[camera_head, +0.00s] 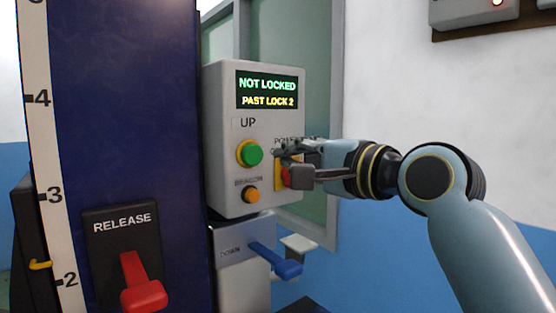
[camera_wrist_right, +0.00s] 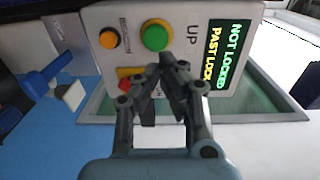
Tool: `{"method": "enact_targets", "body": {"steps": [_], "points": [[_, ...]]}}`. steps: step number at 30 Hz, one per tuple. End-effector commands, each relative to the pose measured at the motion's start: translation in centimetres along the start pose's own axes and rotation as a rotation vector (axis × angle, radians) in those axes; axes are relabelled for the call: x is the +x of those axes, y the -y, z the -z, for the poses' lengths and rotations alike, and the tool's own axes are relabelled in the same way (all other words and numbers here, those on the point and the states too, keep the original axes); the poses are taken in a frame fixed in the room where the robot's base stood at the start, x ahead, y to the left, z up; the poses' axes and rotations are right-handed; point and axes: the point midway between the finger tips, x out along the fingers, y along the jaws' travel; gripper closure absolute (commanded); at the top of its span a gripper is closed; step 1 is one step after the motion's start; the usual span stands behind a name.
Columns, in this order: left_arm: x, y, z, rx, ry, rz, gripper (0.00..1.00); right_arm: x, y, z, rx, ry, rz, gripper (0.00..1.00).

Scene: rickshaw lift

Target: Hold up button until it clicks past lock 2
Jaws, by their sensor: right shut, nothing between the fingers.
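The green UP button (camera_head: 249,153) sits in a yellow ring on the grey control box (camera_head: 228,190). Above it the display (camera_head: 267,91) reads NOT LOCKED and PAST LOCK 2. My right gripper (camera_head: 284,165) is shut and empty, in front of the box near the red and yellow power switch (camera_head: 280,175), to the right of the green button in the head view. In the right wrist view the green button (camera_wrist_right: 156,36) shows uncovered just beyond the closed fingertips (camera_wrist_right: 174,62). I cannot tell whether the fingers touch the box. My left gripper is not in view.
An orange beacon button (camera_head: 251,195) is below the green one. A blue DOWN lever (camera_head: 276,260) sticks out under the box. A red RELEASE lever (camera_head: 142,285) is on the dark blue column (camera_head: 130,100), beside a numbered scale (camera_head: 40,120).

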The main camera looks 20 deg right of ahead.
Motion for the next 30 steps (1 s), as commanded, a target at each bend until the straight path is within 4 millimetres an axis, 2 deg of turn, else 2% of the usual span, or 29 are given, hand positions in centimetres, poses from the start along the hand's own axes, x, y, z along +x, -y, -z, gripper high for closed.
{"method": "enact_targets", "body": {"steps": [3, 9, 15, 30], "points": [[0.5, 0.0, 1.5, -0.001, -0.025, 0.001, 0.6, -2.0, -0.2, 0.0, -0.005, 0.001, -0.002, 1.0], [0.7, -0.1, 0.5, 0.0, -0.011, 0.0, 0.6, -3.8, -0.1, 0.0, -0.002, 0.0, -0.001, 1.0], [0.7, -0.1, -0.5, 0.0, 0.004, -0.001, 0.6, -4.1, 0.1, 0.0, -0.001, 0.001, 0.0, 1.0], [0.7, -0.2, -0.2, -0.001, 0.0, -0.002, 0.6, -4.1, 0.1, 0.0, -0.001, 0.001, 0.0, 1.0]]}}
